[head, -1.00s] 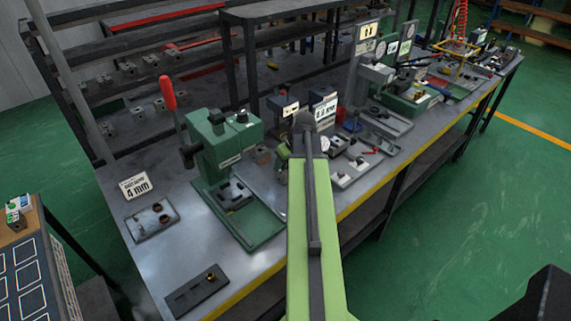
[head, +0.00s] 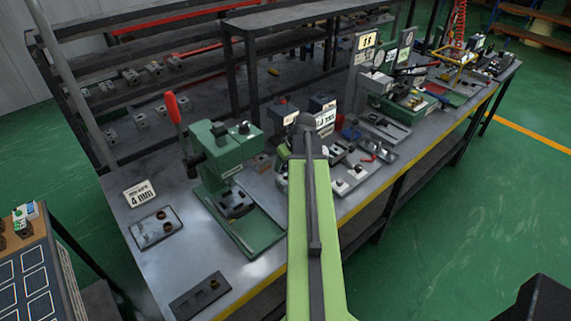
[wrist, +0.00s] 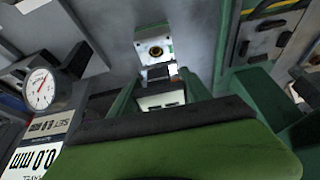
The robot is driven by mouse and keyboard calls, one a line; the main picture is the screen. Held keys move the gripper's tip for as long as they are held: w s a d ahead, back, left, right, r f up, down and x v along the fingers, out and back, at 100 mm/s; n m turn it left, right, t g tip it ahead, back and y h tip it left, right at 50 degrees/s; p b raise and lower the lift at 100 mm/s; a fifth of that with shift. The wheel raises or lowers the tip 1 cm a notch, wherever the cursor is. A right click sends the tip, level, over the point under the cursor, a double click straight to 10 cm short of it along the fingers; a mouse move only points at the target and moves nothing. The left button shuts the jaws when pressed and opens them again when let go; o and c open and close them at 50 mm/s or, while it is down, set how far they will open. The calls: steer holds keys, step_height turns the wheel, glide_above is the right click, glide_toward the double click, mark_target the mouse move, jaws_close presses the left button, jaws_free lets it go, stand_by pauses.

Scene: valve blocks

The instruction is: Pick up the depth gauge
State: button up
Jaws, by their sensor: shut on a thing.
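My light green arm (head: 312,235) reaches out over the bench, and its end hides most of my gripper in the head view. A broad green part with a dark edge (wrist: 165,135), which appears to be my gripper, fills the lower wrist view. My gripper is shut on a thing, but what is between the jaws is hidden. A round white dial gauge (wrist: 41,90) shows at the left of the wrist view, above a label reading 0.0 mm. I cannot tell whether it is the depth gauge or whether it is held.
A green press (head: 228,150) with a red lever stands left of my arm. A dark plate (head: 200,295) and a 4 mm sign (head: 139,193) are on the bench's left end. Fixtures crowd the right side. A metal block with a hole (wrist: 155,48) shows in the wrist view.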

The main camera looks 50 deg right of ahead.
steer(key=s+d+r+p, duration=0.4)
steer(key=s+r+p, duration=0.1)
steer(key=s, duration=0.5)
steer(key=shift+p+v, duration=0.35)
steer(key=shift+v, duration=0.65)
